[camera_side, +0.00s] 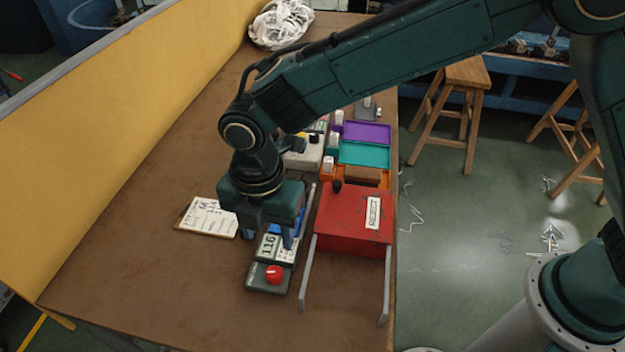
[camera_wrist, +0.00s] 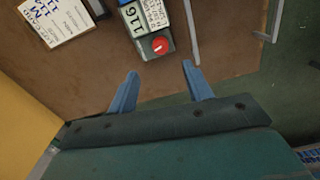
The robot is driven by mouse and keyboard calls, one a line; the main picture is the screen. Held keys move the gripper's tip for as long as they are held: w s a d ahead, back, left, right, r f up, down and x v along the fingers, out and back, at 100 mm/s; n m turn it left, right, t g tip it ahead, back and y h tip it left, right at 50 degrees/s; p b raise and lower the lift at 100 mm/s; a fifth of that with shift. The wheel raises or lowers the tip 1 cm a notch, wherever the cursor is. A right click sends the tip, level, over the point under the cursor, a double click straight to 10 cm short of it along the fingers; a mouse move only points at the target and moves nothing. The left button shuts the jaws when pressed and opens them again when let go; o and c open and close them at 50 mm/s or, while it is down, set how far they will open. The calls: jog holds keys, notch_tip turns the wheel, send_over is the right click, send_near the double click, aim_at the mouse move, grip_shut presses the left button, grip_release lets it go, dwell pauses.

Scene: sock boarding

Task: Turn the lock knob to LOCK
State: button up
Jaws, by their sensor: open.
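A red round knob (camera_side: 274,274) with a pale mark sits on the near end of a dark grey control box (camera_side: 258,284), beside a display reading 116. The knob also shows in the wrist view (camera_wrist: 160,46), where its mark runs roughly sideways; its lettering is too small to read, so I cannot confirm a LOCK position. My gripper (camera_side: 269,238) points down over the far part of the box, with its blue fingers apart and empty. In the wrist view my gripper (camera_wrist: 160,70) has its fingertips on either side of the knob's line, apart from the knob.
A written card (camera_side: 208,218) lies left. Purple (camera_side: 367,133) and teal (camera_side: 364,154) trays lie behind. The brown table is clear at front left.

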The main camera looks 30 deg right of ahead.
jog(key=s+d+r+m+t+y, duration=0.1)
jog(key=d+r+m, duration=0.8)
jog(key=d+r, duration=0.5)
jog(key=shift+d+r+t, duration=0.35)
jog(key=shift+d+t, duration=0.05)
jog(key=shift+d, duration=0.65)
jog(key=shift+a, duration=0.1)
jog(key=a+f+n+g+h, duration=0.1)
jog(key=a+f+n, duration=0.7)
jog(key=a+f, duration=0.4)
jog(key=a, duration=0.4)
jog(key=shift+w+f+g, duration=0.15)
jog(key=shift+w+g, duration=0.25)
jog(key=shift+a+f, duration=0.1)
